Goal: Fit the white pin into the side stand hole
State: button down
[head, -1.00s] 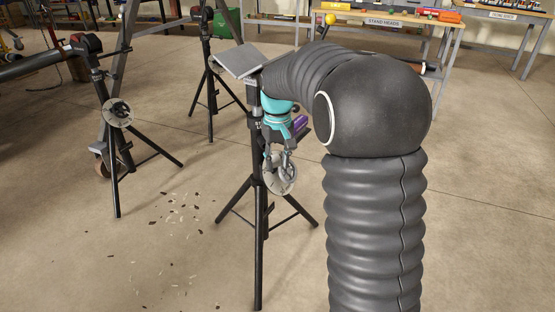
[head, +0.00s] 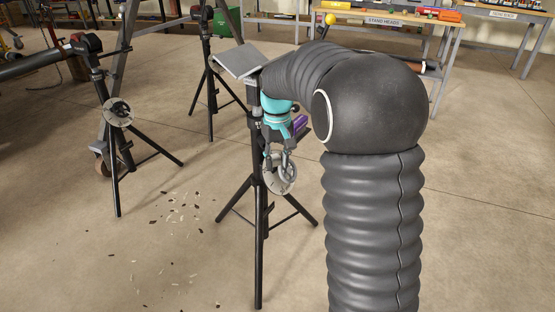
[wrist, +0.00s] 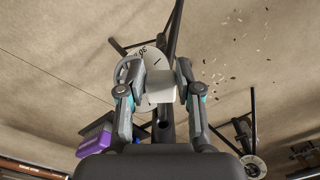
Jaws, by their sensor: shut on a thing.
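My gripper (head: 279,160) hangs down in front of the near tripod stand (head: 257,140), by the round pale plate (head: 287,187) on its post. In the wrist view my gripper (wrist: 158,90) has its two fingers on either side of a small white piece, which looks like the white pin (wrist: 161,88). The marked plate (wrist: 150,62) lies behind it and the dark post (wrist: 174,28) runs beyond. The side hole cannot be made out, and I cannot tell whether the pin touches the stand.
Two other tripod stands (head: 117,150) (head: 209,75) stand left and behind. A purple object (wrist: 95,142) shows beside my gripper. Small scraps (head: 178,210) litter the floor. Workbenches line the back.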

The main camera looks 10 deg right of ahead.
jog(key=shift+w+a+p, duration=0.15)
jog(key=shift+w+p, duration=0.7)
jog(key=shift+w, duration=0.5)
jog(key=shift+w+a+r, duration=0.15)
jog(key=shift+w, duration=1.15)
jog(key=c, duration=0.7)
grip_release()
jog(key=shift+a, duration=0.1)
